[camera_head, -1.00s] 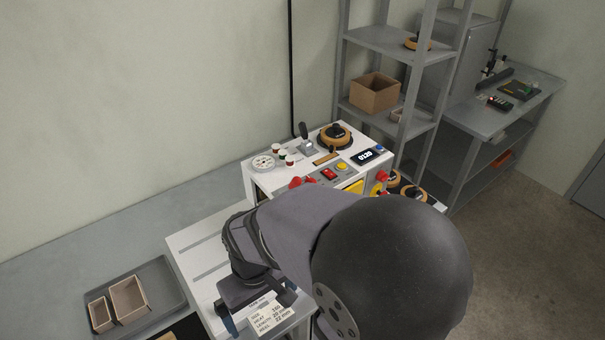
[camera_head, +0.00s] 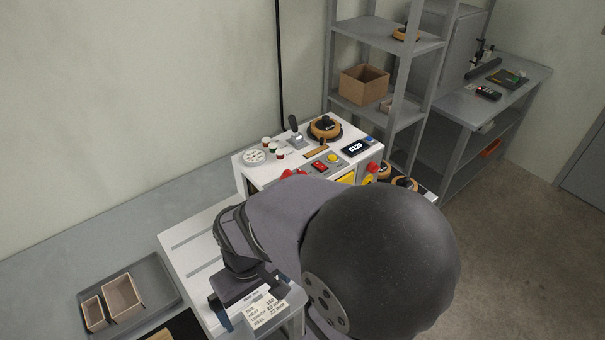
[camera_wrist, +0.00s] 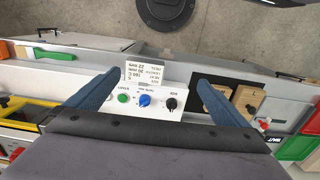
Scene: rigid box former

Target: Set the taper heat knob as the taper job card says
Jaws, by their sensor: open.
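The taper job card (camera_wrist: 147,75) stands behind a small white control panel (camera_wrist: 110,112). It is upside down in the wrist view. In the head view the card (camera_head: 268,310) shows lines for size, heat, length and heel; the heat value looks like 160, but the print is small. The panel has a green button (camera_wrist: 123,97), a blue knob (camera_wrist: 145,99) and a black knob (camera_wrist: 170,103). The label by the blue knob is too small to read surely. My gripper (camera_wrist: 157,74) is open and empty, its blue fingers either side of the panel. My arm hides much of this in the head view.
A grey tray (camera_head: 160,290) with two cardboard boxes lies at left. Wooden blocks (camera_wrist: 247,100) lie right of the panel in the wrist view. Shelving (camera_head: 385,40) stands at the back.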

